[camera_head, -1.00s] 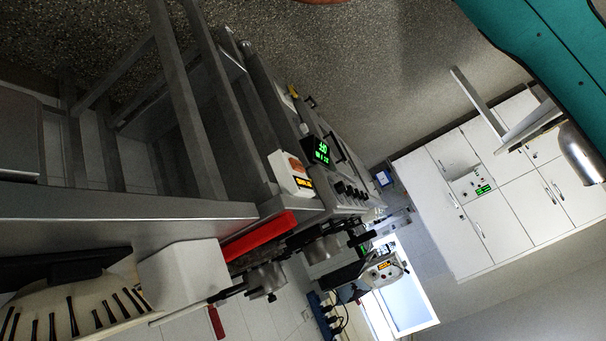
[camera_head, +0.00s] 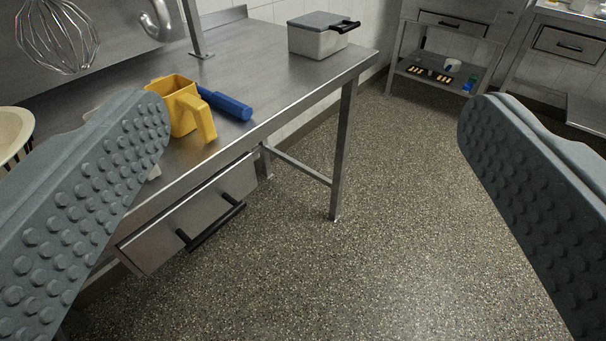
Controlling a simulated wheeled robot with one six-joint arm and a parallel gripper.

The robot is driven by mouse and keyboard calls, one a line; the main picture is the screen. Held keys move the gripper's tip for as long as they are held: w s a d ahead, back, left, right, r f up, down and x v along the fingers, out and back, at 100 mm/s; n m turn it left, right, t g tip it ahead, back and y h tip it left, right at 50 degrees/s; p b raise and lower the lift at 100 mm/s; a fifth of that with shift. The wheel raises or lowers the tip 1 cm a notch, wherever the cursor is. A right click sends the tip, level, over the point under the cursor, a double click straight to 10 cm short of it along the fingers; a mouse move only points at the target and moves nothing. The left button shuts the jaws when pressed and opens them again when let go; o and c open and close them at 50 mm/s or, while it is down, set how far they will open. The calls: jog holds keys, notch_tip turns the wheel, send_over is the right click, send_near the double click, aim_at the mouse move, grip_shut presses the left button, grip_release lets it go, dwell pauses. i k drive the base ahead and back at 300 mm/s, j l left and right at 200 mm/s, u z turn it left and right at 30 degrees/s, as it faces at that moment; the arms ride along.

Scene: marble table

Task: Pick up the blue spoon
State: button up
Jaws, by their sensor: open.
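A blue, rod-shaped object (camera_head: 226,103) lies on the metal table at left, behind and beside a yellow jug. It looks like a handle; its far end is hidden by the jug, so I cannot tell if it is the spoon. No other spoon shape is clear. My gripper (camera_head: 313,115) is open and empty, with its two grey studded fingers wide apart at the left and right sides. The left finger covers part of the table, while the gap between the fingers looks onto the table's right end and the floor. The gripper touches nothing that I can see.
The yellow jug (camera_head: 183,112) stands near the front edge of the metal table (camera_head: 262,62). A lidded metal box (camera_head: 318,38) stands at its far right end. A whisk (camera_head: 56,36) hangs at upper left. A drawer (camera_head: 192,218) sits below the tabletop. Open floor (camera_head: 400,230) lies right.

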aim_at(240, 109)
jog(key=u, duration=1.4)
jog(key=z, duration=0.95)
jog(key=i+j, duration=0.65)
